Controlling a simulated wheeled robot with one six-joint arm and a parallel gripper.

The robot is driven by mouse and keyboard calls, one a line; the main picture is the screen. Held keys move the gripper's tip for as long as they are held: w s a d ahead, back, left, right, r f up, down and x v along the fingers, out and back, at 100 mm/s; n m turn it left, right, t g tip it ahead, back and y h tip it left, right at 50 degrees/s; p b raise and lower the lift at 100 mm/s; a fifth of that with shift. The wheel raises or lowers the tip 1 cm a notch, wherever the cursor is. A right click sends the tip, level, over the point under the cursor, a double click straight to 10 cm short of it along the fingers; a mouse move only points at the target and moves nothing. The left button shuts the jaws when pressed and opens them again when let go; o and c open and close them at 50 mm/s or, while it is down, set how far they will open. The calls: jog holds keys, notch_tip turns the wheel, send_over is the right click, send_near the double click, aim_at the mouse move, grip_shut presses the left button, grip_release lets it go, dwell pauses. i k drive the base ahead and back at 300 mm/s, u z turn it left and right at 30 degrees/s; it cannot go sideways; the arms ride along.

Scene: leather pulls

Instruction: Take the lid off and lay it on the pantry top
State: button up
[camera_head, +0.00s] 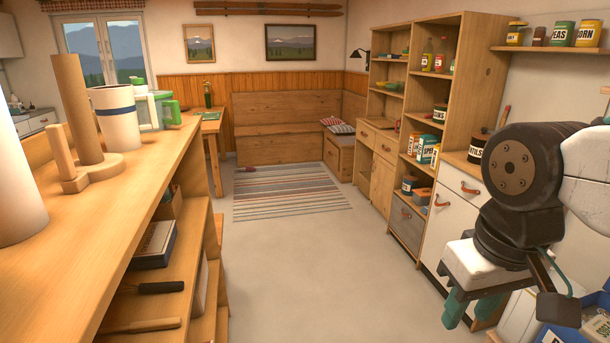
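I cannot pick out a lid for certain in this view. A wooden cabinet with open shelves, drawers and leather pulls (455,90) stands along the right wall and looks like the pantry. Its lower part has a wooden counter top (457,161), partly hidden behind my arm. A dark canister with a light label (477,152) stands on that counter. My gripper (471,308) hangs at the lower right, pointing down in front of the white lower cabinet front. Its two teal fingers are apart, with nothing visible between them.
Blue-edged boxes (597,322) sit at the lower right. The pale floor (300,260) between is clear, with a striped rug (290,190) farther back.

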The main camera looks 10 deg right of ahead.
aim_at(483, 135)
jog(key=z, duration=0.25)
jog(key=i, duration=1.95)
jog(key=z, duration=1)
jog(key=i, duration=1.8)
jog(key=z, duration=0.55)
